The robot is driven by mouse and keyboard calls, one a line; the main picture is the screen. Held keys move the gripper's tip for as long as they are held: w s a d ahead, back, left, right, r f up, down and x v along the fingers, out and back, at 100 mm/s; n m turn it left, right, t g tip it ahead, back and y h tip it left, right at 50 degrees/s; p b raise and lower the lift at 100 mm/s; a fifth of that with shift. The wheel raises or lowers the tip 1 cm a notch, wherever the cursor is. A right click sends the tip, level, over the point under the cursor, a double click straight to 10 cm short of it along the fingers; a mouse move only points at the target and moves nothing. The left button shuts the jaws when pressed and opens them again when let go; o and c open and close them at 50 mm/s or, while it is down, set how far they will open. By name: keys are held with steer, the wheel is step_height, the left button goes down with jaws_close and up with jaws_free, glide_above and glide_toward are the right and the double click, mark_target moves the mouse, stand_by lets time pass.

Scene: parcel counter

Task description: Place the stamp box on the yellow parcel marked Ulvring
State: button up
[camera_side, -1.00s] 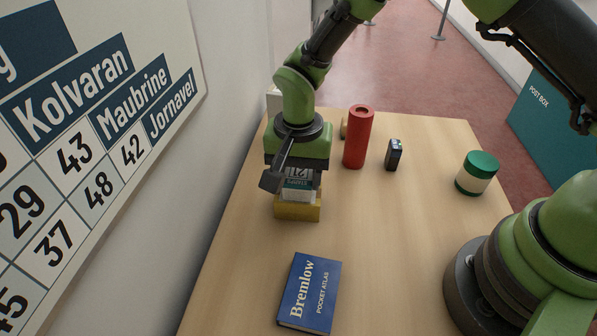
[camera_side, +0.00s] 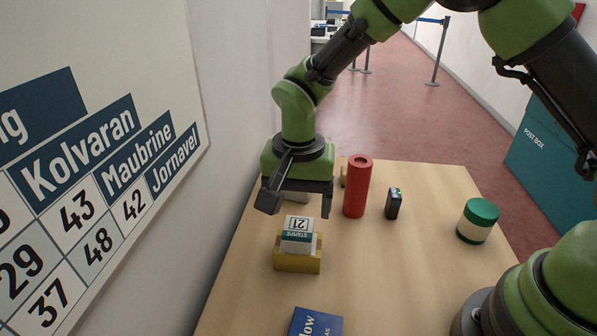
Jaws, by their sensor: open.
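The stamp box (camera_side: 298,235), white with a teal band and the number 21, rests on top of the yellow parcel (camera_side: 297,263) on the left side of the counter. No Ulvring name is readable on the parcel from here. My gripper (camera_side: 298,204) is above and slightly behind the stamp box, pointing down. Its jaws are apart, with the box clear below them.
A red cylinder (camera_side: 357,187) stands just right of my gripper, with a small dark box (camera_side: 394,204) beyond it. A green-lidded jar (camera_side: 477,221) is at the right. A blue book (camera_side: 316,323) lies in front. A pale object (camera_side: 296,197) is partly hidden behind my gripper.

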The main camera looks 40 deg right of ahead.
step_height(320, 180, up, 7)
step_height(320, 180, up, 10)
steer(key=n+t+y, duration=0.1)
steer(key=n+t, duration=0.1)
steer(key=t, duration=0.1)
glide_above(298, 226)
steer(key=s+d, duration=0.6)
steer(key=s+d+r+n+t, duration=0.1)
steer(key=s+d+t, duration=0.1)
steer(key=s, duration=0.4)
steer(key=s+d+r+n+t+y, duration=0.1)
steer(key=s+d+n+t, duration=0.1)
steer(key=s, duration=0.4)
steer(key=shift+s+d+r, duration=0.2)
steer(key=shift+s+r, duration=0.1)
steer(key=shift+r, duration=0.1)
